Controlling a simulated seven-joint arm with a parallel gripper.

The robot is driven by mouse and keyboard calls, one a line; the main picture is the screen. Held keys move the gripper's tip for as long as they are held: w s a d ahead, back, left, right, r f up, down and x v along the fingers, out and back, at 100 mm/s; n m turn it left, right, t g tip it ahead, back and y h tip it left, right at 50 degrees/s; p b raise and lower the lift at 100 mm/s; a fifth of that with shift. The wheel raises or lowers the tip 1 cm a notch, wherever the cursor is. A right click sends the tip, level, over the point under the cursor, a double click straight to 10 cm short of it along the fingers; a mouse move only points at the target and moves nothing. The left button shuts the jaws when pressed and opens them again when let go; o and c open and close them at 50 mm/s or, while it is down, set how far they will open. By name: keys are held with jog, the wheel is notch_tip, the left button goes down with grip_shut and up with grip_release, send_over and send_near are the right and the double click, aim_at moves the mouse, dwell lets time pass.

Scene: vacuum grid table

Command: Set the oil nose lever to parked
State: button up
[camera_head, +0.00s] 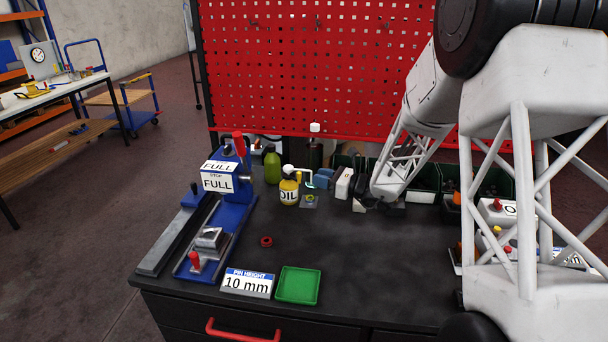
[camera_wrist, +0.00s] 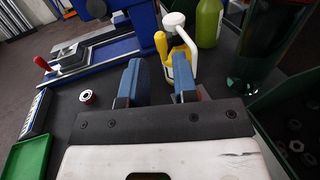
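The oil can (camera_head: 289,192) is a small yellow container labelled OIL, standing upright on the dark bench. It has a white top with a bent white spout (camera_head: 303,172). In the wrist view the oil can (camera_wrist: 190,66) is just beyond my fingers, with a yellow lever (camera_wrist: 161,46) tilted beside its white top (camera_wrist: 175,20). I cannot tell for sure which setting the lever is in. My gripper (camera_head: 318,180) is just right of the can in the head view. In the wrist view my gripper (camera_wrist: 158,68) has its blue fingers apart, with nothing between them.
A blue fixture (camera_head: 221,226) with a FULL block stands left. A green bottle (camera_head: 272,167) is behind the can. A red ring (camera_head: 266,241), a green tray (camera_head: 298,285) and a PIN HEIGHT sign (camera_head: 247,283) lie in front. Dark bins line the back right. The bench centre is clear.

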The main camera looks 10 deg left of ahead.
jog(key=shift+x, duration=3)
grip_shut()
